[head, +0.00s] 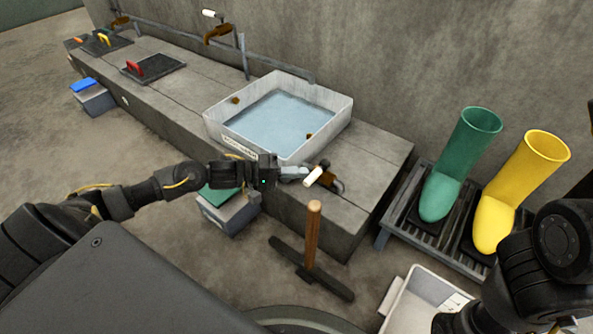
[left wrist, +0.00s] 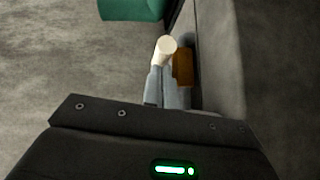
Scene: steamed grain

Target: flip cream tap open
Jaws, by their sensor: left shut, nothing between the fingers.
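The cream tap handle (head: 313,177) is a short pale cylinder on a brown tap body (head: 333,183), at the bench's front edge, right of the basin. My left gripper (head: 304,173) reaches in from the left, with its shut, empty fingertips right at the handle. In the left wrist view the round end of the cream handle (left wrist: 167,45) shows just beyond the grey fingertips (left wrist: 163,82). The brown tap body (left wrist: 183,67) is to their right. I cannot tell whether the fingertips touch the handle. My right arm is at the lower right, and its fingertips are out of sight.
A white basin (head: 342,118) of water stands on the concrete bench. Another pale-handled tap (head: 218,32) is on the back pipe. A wooden-handled tool (head: 313,232) stands before the bench. A boot rack (head: 400,215) with green and yellow boots and a white bin (head: 398,292) are right.

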